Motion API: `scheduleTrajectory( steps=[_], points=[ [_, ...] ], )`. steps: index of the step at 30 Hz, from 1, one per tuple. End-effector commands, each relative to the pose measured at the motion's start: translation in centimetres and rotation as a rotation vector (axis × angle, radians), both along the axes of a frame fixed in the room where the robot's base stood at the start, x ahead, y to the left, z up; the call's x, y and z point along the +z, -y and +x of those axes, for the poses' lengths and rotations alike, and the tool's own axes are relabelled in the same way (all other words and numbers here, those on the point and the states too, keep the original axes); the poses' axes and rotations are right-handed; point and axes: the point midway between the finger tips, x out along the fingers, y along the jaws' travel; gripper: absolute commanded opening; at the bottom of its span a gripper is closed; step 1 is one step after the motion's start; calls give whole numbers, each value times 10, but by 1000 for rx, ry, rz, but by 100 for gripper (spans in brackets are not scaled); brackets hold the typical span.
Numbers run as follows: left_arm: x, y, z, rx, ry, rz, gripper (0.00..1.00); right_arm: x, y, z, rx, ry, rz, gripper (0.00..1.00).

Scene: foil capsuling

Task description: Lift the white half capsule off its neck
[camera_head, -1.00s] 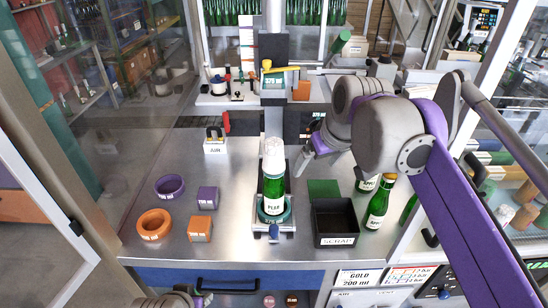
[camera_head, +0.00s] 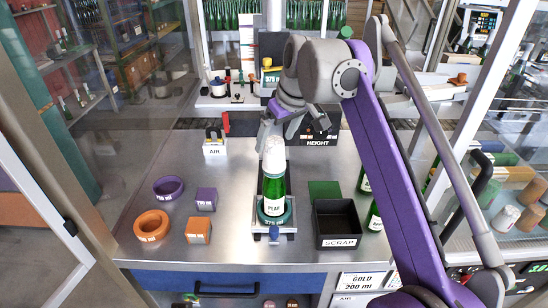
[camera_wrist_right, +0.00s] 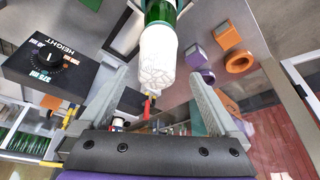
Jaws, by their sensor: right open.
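The white half capsule (camera_head: 273,157) is a wrinkled white sleeve on the neck of the green PEAR bottle (camera_head: 273,190). The bottle stands upright in a green ring on a small stand (camera_head: 274,228) near the middle of the bench. My right gripper (camera_head: 280,127) is at the top of the capsule, reaching in from behind. In the right wrist view the capsule (camera_wrist_right: 157,55) lies between the two spread fingers of the gripper (camera_wrist_right: 157,78), with a gap visible on each side. The left gripper does not show.
A black SCRAP bin (camera_head: 337,224) and a green pad (camera_head: 324,189) are right of the stand, with green bottles (camera_head: 374,217) beyond. Orange (camera_head: 152,225) and purple (camera_head: 168,188) rings and blocks lie left. A HEIGHT dial box (camera_wrist_right: 62,62) stands close behind.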

Motion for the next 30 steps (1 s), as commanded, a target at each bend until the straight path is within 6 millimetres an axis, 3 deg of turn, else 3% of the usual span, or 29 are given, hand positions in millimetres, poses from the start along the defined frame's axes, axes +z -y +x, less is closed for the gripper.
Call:
scheduleTrajectory(
  steps=[9,19,28,30],
  points=[
    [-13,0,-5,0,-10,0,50,-42,-6,13,0,-1,-1,97],
    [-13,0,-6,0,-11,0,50,-46,-8,15,0,1,0,97],
    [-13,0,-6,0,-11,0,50,-46,-8,15,0,1,0,43],
    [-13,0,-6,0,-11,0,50,-46,-8,15,0,1,0,43]
  ],
)
